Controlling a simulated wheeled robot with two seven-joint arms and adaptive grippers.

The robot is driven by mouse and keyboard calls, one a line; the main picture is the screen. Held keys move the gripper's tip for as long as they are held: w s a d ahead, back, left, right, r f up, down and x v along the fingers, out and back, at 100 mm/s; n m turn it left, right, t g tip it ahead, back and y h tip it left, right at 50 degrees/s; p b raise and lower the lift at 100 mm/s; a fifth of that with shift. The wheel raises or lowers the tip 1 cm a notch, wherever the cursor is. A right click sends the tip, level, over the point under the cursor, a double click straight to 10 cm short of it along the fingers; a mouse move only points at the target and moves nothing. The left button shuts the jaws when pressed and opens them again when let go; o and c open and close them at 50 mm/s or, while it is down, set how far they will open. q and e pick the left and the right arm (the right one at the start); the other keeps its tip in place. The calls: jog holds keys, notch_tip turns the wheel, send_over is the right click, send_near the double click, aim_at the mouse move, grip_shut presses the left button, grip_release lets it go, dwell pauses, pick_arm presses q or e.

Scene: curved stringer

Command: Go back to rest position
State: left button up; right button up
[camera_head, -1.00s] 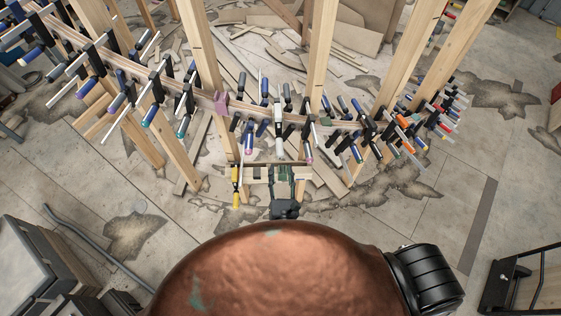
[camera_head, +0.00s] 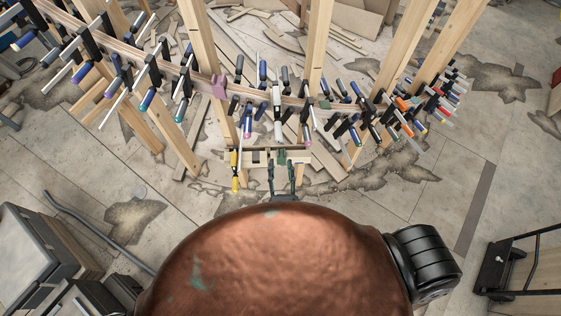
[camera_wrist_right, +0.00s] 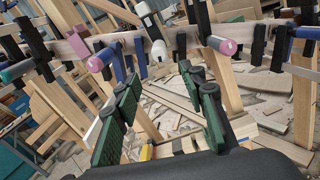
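My right gripper (camera_head: 283,160) is in the lower middle of the head view, in front of the clamped wooden stringer (camera_head: 205,85). The right wrist view shows its two green-padded fingers (camera_wrist_right: 165,95) spread apart with nothing between them. No clamp is in the gripper. My left gripper is not in view.
Upright wooden posts (camera_head: 319,50) support the stringer. A small wooden ledge (camera_head: 260,157) with a yellow-handled tool (camera_head: 235,170) is close to the right gripper. A grey cabinet (camera_head: 45,255) stands lower left, a black-framed cart (camera_head: 500,265) lower right.

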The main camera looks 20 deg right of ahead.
dwell(0.5)
